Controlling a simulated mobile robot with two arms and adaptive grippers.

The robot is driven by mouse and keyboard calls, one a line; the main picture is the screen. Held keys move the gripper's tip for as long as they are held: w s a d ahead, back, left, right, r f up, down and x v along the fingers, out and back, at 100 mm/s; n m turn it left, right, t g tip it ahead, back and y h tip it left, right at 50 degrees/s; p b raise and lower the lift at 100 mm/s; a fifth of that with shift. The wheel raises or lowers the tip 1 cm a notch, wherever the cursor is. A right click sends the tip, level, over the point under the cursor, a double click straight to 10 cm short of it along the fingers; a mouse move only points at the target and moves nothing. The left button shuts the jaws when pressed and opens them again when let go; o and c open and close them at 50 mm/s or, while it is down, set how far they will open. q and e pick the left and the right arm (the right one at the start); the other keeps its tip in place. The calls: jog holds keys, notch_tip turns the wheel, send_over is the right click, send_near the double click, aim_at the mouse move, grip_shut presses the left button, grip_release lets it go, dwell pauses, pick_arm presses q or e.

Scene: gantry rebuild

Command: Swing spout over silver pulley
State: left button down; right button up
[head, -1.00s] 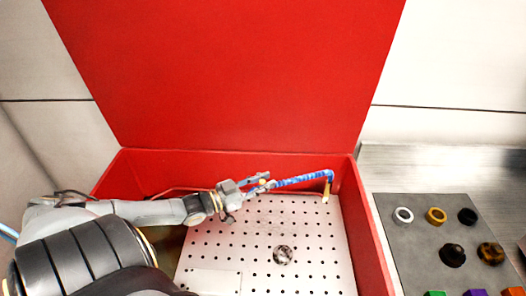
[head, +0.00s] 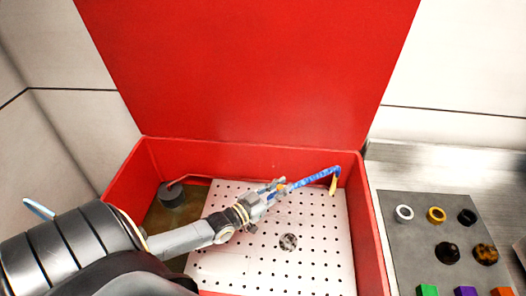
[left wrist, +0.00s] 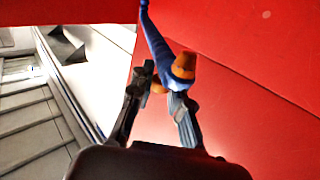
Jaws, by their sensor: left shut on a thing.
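The spout (head: 312,180) is a blue arm in the red box. Its right end bends down onto a short yellow piece near the back right corner. My left gripper (head: 278,187) is shut on its left end. In the left wrist view the blue spout (left wrist: 154,38) runs down to an orange end between my fingers (left wrist: 160,92). The silver pulley (head: 288,242), a mottled disc, sits on the perforated plate, nearer than the held end and slightly right of it. My right gripper is out of view.
The red box (head: 378,240) has an upright red back panel (head: 250,70). A dark cylinder (head: 172,193) with a thin tube stands at its left. The white perforated plate (head: 325,262) is mostly clear. A grey mat (head: 418,258) with rings and coloured blocks lies right, outside.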

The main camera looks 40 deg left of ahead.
pick_arm(q)
jog(key=d+y+p, duration=0.1)
jog(key=s+d+n+y+p, duration=0.1)
jog(key=shift+d+f, duration=0.1)
jog(key=shift+d, duration=0.3)
jog(key=c, duration=1.3)
grip_release()
jog(key=shift+a, duration=0.1)
jog(key=shift+o, duration=0.2)
notch_tip(320, 180, up, 10)
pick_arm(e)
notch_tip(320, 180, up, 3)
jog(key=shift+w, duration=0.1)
